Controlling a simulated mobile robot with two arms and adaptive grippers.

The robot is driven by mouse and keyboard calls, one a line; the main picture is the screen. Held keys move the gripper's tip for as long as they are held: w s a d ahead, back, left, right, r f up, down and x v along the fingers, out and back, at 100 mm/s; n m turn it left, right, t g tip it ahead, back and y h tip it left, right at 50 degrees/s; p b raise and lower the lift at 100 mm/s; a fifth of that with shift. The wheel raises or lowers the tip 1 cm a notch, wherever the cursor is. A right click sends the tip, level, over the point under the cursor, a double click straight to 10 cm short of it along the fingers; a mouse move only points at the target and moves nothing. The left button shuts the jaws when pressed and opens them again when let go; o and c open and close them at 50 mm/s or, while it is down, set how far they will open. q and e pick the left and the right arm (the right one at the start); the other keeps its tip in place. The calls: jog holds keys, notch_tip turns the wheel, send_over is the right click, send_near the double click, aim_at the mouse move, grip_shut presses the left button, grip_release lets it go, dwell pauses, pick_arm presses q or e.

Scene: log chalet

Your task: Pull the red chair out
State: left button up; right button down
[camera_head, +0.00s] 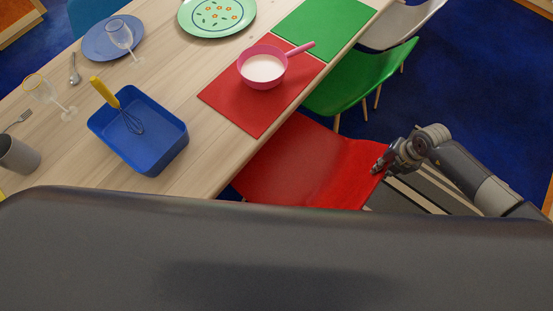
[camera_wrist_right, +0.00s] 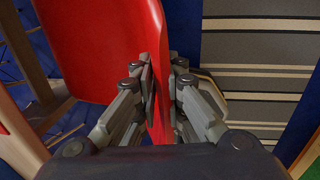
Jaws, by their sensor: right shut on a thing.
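The red chair (camera_head: 305,165) stands at the near long side of the wooden table, its seat partly under the tabletop. My right gripper (camera_head: 383,165) is at the outer edge of its backrest, on the side away from the table. In the right wrist view the red chair (camera_wrist_right: 105,45) fills the upper left, and its edge runs down between the two fingers of my right gripper (camera_wrist_right: 162,85). The fingers are shut on that edge. My left gripper is not in view.
The wooden table (camera_head: 215,75) holds a red mat (camera_head: 225,100), a pink pan (camera_head: 262,70), a blue bin (camera_head: 150,155) and glasses. A green chair (camera_head: 365,80) stands beside the red one. A striped rug (camera_head: 430,195) lies under my right arm; blue floor (camera_head: 470,90) is open at right.

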jog(key=s+d+p, duration=0.1)
jog(key=s+d, duration=0.4)
jog(key=d, duration=0.3)
jog(key=shift+d+r+p, duration=0.25)
jog(key=shift+p, duration=0.05)
dwell(0.3)
jog(key=shift+s, duration=0.1)
jog(key=s+d, duration=0.5)
jog(key=d, duration=0.2)
jog(key=shift+d+p, duration=0.4)
jog(key=shift+p, duration=0.05)
dwell(0.4)
jog(key=shift+s+f, duration=0.1)
jog(key=shift+f, duration=0.1)
